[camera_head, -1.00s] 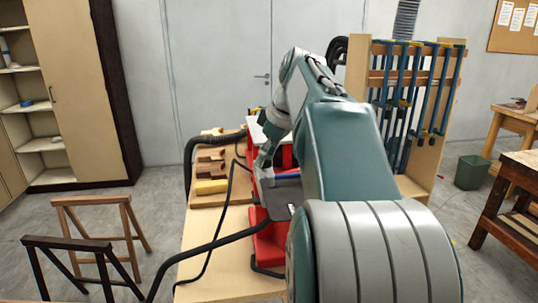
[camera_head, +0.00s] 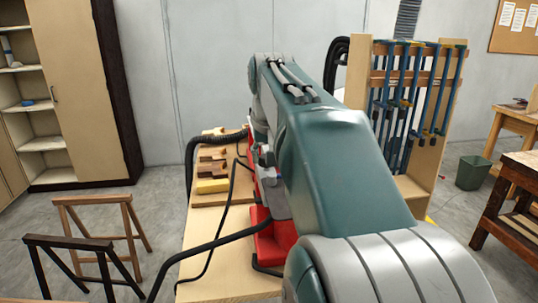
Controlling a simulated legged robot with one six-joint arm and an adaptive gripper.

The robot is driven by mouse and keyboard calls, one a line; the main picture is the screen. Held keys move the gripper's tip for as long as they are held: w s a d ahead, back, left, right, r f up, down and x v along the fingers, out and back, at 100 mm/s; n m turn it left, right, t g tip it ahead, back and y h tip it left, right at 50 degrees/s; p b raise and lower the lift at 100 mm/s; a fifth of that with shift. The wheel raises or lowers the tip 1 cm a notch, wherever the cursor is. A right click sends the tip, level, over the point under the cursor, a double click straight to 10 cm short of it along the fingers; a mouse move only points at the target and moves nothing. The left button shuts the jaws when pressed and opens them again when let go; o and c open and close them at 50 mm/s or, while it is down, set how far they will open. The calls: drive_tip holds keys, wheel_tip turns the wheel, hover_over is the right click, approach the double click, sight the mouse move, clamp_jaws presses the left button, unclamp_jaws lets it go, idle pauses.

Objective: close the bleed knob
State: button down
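A red machine (camera_head: 265,243) stands on the light wooden workbench (camera_head: 215,272), mostly hidden behind my own arm. A grey top part of it (camera_head: 272,195) shows beside the arm. I cannot make out the bleed knob in this view. My arm reaches forward over the machine, and its far end is hidden behind its own links. My gripper's fingertips are not visible, so I cannot see its state or what it touches.
Wooden pieces and a yellow block (camera_head: 212,186) lie on the bench left of the machine. A black hose (camera_head: 215,243) and a thin cable cross the bench. A clamp rack (camera_head: 410,110) stands right of my arm. Sawhorses (camera_head: 100,230) stand at the left.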

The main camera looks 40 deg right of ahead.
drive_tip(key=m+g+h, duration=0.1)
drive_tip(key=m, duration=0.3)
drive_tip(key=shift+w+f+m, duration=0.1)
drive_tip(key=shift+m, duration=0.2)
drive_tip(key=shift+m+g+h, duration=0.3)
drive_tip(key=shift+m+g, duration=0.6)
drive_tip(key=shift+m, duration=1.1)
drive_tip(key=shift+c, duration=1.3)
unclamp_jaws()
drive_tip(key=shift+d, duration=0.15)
